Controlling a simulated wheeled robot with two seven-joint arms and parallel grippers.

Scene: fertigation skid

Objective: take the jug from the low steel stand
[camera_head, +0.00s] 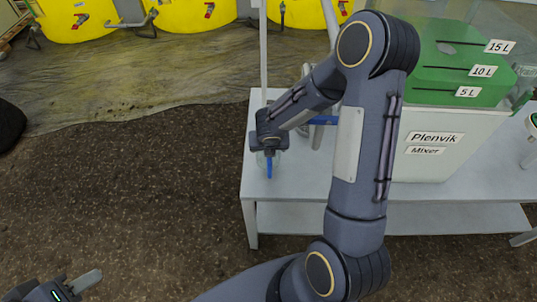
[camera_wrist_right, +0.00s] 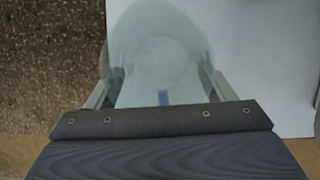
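The clear jug (camera_head: 262,161) stands at the left end of the low steel stand (camera_head: 300,178), mostly hidden under my right gripper (camera_head: 268,145). A blue strip shows on its front. In the right wrist view the see-through jug (camera_wrist_right: 155,50) lies between the two fingers of my right gripper (camera_wrist_right: 158,92). A finger flanks it on each side; whether they press on it I cannot tell. My left gripper (camera_head: 62,287) is at the bottom left corner, over the floor, far from the stand. It looks open and empty, and is partly cut off.
A white Plenvik Mixer tank (camera_head: 440,150) with a green top stands on the stand to the right. A thin pale post (camera_head: 263,50) rises behind my right gripper. Yellow tanks (camera_head: 75,18) line the back. The dark floor (camera_head: 130,190) at left is clear.

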